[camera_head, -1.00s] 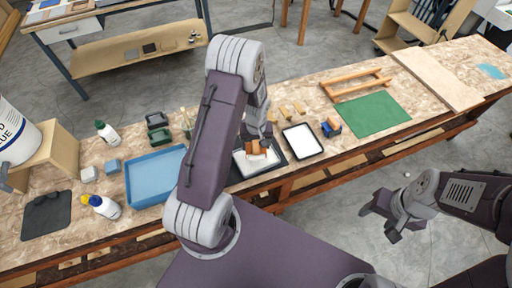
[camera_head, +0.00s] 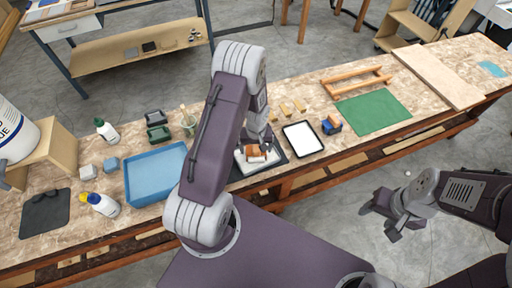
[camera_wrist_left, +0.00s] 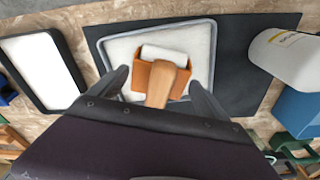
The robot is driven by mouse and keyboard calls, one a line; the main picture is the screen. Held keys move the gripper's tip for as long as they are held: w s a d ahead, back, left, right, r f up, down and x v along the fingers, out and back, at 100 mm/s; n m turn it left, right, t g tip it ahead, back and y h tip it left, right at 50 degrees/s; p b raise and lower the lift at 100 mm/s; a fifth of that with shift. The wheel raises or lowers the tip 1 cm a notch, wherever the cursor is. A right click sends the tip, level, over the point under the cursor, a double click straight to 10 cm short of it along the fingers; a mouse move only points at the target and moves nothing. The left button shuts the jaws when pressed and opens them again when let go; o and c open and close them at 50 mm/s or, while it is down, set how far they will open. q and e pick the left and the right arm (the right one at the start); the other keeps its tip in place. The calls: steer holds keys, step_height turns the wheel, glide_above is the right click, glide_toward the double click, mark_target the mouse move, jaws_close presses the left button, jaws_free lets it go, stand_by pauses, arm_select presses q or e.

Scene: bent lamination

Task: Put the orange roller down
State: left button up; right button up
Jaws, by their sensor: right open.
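The orange roller (camera_head: 256,154) has an orange frame, a white cylinder and a wooden handle. In the left wrist view the roller (camera_wrist_left: 168,82) lies over the pale inside of a grey-rimmed tray (camera_wrist_left: 210,50), with its handle towards my wrist. My left gripper (camera_wrist_left: 158,78) is open, one finger on each side of the roller, with narrow gaps beside it. In the head view my left arm partly hides the tray (camera_head: 242,168). My right gripper (camera_head: 380,216) is open and empty, off the bench over the floor.
A black-rimmed white tray (camera_head: 302,138) stands right of the roller, with a blue-and-orange item (camera_head: 332,125) beside it. A blue tray (camera_head: 155,175) is to the left. Several wooden blocks (camera_head: 284,109) lie behind. A green mat (camera_head: 372,113) lies further right.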

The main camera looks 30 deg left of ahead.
arm_select(q)
steer(key=shift+w+a+f, duration=0.1)
steer(key=shift+w, duration=0.15)
steer(key=shift+r, duration=0.2)
step_height(320, 180, up, 2)
steer(key=shift+r+p, duration=0.1)
steer(key=shift+p, duration=0.65)
step_height(320, 180, up, 11)
steer(key=s+b, duration=0.1)
steer(key=s+d+r+m, duration=0.1)
steer(key=s+d+m, duration=0.2)
steer(key=s, duration=0.3)
steer(key=s+d+r+m+b, duration=0.1)
steer(key=s+d+r+m, duration=0.1)
steer(key=s+d, duration=0.3)
steer(key=shift+s+m+h, duration=0.4)
steer(key=shift+s+m, duration=0.2)
steer(key=shift+s, duration=0.1)
steer(key=shift+a, duration=0.1)
